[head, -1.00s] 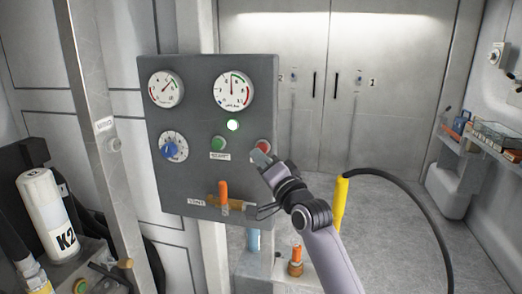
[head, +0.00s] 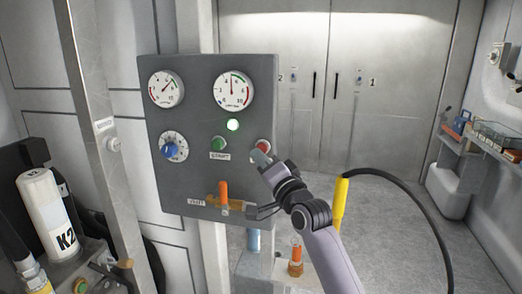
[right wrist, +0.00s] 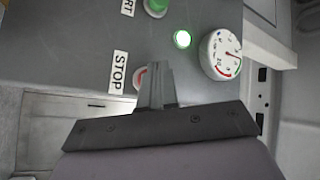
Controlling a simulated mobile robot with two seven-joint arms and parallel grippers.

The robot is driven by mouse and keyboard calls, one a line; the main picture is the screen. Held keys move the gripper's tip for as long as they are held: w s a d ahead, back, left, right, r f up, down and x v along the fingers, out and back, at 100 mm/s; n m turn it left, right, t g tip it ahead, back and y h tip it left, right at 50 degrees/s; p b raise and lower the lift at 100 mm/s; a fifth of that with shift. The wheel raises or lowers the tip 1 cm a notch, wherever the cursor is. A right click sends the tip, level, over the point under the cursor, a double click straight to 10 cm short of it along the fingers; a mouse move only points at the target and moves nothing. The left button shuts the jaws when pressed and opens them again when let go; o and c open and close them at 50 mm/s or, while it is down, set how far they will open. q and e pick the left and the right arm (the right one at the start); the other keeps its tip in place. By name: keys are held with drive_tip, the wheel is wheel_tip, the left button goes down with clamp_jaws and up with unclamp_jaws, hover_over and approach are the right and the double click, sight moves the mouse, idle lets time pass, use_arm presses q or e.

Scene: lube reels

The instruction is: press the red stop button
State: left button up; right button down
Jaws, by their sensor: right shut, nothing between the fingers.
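The red stop button (head: 263,146) is at the right edge of the grey control panel (head: 180,199). My right gripper (head: 260,157) is shut and empty, with its fingertips just in front of the button and covering its lower part. In the right wrist view the closed fingers (right wrist: 157,84) overlap the red button (right wrist: 140,77) beside the STOP label (right wrist: 118,72). I cannot tell whether the fingertips touch the button. My left gripper is not in view.
The panel also bears a green start button (head: 218,144), a lit green lamp (head: 233,125), two gauges (head: 234,90), a blue knob (head: 170,151) and an orange-handled valve (head: 223,190). A yellow-ended black hose (head: 341,200) stands right of my arm.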

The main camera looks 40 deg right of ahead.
drive_tip(key=shift+w+d, duration=0.3)
drive_tip(key=shift+d, duration=0.05)
drive_tip(key=shift+w+d, duration=0.3)
drive_tip(key=shift+d, duration=0.05)
idle(0.9)
idle(0.3)
drive_tip(key=shift+s+a+p, duration=0.6)
drive_tip(key=shift+a+p, duration=0.1)
drive_tip(key=shift+p, duration=0.05)
